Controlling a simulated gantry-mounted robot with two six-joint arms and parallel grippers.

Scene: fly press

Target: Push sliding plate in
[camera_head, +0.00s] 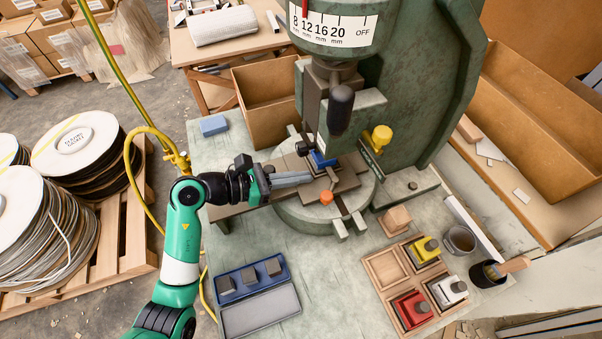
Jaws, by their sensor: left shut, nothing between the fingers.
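The fly press (400,80) is a big green machine with a round base. A flat brown plate (232,207) sticks out to the left from the press base, partly under my left gripper. Brown plate parts (346,181) lie on the base below the ram, with a blue piece (322,159) and an orange knob (326,197). My left gripper (309,177) is shut and empty, its grey fingers pointing right, at the left edge of these parts. Whether the fingers touch them I cannot tell. My right gripper is not in view.
A wooden tray (377,276) with red, white and yellow-topped pieces stands at the right front. A blue-grey case (260,311) lies at the front left. A grey cup (461,240) stands at the right. A yellow hose (133,180) hangs left of my arm.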

